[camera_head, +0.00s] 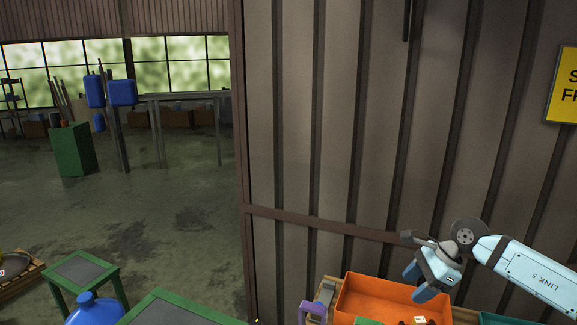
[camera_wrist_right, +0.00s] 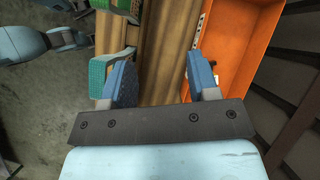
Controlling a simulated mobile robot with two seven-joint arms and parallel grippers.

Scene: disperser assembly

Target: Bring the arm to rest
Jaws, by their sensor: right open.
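A wooden surface (camera_wrist_right: 165,45) shows below and beyond the gap. The orange bin (camera_wrist_right: 243,35) lies to the right of the fingers there. A light-blue arm part, likely my left arm (camera_wrist_right: 20,38), shows at the upper left of the wrist view. Whether its jaws are open is unclear.
A green handle (camera_wrist_right: 108,62) is close beside the left finger in the wrist view. A purple handle (camera_head: 312,308) stands left of the bin. A corrugated wall (camera_head: 340,130) rises behind. A blue jug (camera_head: 95,309) and green stool (camera_head: 82,268) are at lower left.

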